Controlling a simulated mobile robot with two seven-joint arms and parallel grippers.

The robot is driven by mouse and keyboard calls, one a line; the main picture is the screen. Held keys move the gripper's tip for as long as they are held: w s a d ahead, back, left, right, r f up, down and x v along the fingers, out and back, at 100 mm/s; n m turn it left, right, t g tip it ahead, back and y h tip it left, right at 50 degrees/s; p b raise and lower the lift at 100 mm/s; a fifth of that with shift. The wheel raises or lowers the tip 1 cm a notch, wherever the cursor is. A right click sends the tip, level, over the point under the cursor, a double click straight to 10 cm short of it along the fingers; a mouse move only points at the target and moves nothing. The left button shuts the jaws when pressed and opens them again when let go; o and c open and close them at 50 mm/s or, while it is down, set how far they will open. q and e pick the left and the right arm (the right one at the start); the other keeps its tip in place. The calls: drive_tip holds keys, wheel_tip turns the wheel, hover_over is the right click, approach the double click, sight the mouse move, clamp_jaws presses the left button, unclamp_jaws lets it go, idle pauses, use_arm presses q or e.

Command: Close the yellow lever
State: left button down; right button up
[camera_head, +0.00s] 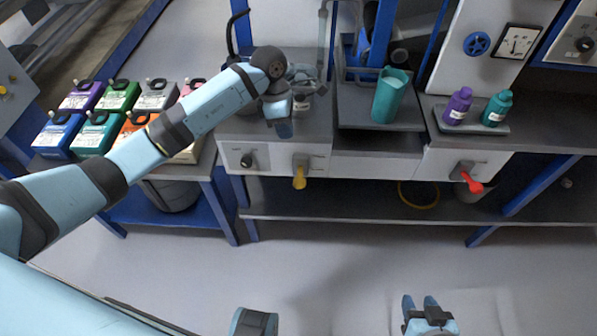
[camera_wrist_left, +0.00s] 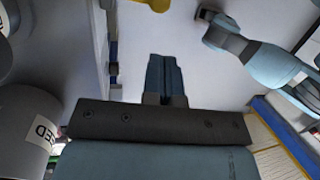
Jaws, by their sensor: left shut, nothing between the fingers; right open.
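The yellow lever (camera_head: 299,180) is on the white front panel of the left bench and hangs downward in the head view. A yellow piece (camera_wrist_left: 150,4), likely this lever, shows at the top edge of the left wrist view. My left gripper (camera_head: 285,130) is above the lever, over the bench's front edge, and apart from it. Its fingers are shut and empty in the left wrist view (camera_wrist_left: 165,78). My right gripper (camera_head: 421,302) is open and empty over the floor, low in the head view.
A black knob (camera_head: 246,160) is left of the yellow lever and a red lever (camera_head: 472,182) is far right. A teal cup (camera_head: 389,96), a purple bottle (camera_head: 457,105) and a teal bottle (camera_head: 496,109) stand on the benches. Several coloured containers (camera_head: 97,134) stand left. A grey labelled vessel (camera_wrist_left: 28,125) is close beside my left gripper.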

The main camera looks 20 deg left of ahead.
sight(298, 178)
use_arm(q)
drive_tip(key=x, duration=1.4)
drive_tip(key=shift+s+d, duration=0.1)
drive_tip(key=shift+d, duration=0.1)
use_arm(e)
drive_tip(key=shift+s+d, duration=0.1)
